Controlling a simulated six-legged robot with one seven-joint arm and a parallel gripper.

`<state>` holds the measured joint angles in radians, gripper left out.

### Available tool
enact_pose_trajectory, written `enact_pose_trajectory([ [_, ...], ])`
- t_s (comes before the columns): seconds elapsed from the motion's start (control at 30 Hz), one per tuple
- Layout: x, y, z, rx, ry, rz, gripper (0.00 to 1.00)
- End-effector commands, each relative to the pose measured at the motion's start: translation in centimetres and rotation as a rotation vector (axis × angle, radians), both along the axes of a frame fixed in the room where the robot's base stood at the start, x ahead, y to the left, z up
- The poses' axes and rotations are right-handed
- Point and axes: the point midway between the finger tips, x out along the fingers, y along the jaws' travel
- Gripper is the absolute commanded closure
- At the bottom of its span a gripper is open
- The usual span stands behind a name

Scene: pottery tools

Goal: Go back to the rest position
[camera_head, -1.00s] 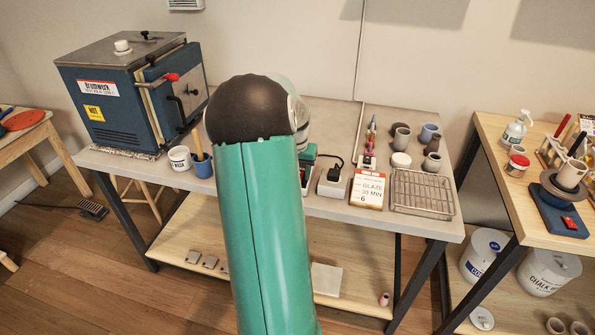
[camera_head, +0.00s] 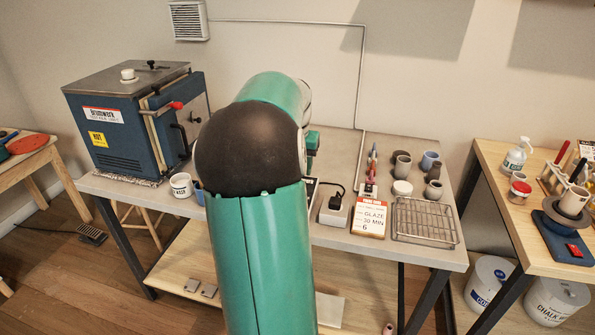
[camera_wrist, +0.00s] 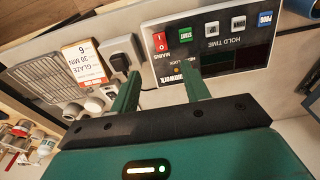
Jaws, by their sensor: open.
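My gripper (camera_wrist: 160,72) is open in the wrist view, with two green fingers apart and nothing held between them. Beyond the fingertips is a kiln control panel (camera_wrist: 240,52) with a red mains switch and several buttons. Whether the fingers touch the panel is hard to tell. In the head view my green arm with its black elbow stands in the middle and hides most of the gripper and the panel.
A blue kiln (camera_head: 118,120) stands at the table's left, a white mug (camera_head: 181,186) beside it. Right of my arm are a socket block (camera_head: 334,208), a glaze card (camera_head: 370,216), a wire rack (camera_head: 424,221) and small pots. A second table (camera_head: 500,190) stands at the right.

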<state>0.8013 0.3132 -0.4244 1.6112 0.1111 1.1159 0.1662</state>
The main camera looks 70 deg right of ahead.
Motion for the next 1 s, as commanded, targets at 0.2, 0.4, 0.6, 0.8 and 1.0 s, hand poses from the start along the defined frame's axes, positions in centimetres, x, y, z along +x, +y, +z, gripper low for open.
enact_pose_trajectory([
  [0.2, 0.0, 0.0, 0.0, 0.000, 0.000, 0.000, 0.54],
  [0.4, 0.0, 0.0, 0.0, 0.000, 0.000, 0.000, 0.54],
  [0.6, 0.9, 1.0, 0.4, -0.002, -0.011, 0.028, 0.54],
  [0.8, 6.4, 9.1, 2.9, -0.019, -0.077, 0.230, 0.54],
  [1.0, 10.8, 21.5, 5.2, -0.049, -0.152, 0.523, 0.54],
])
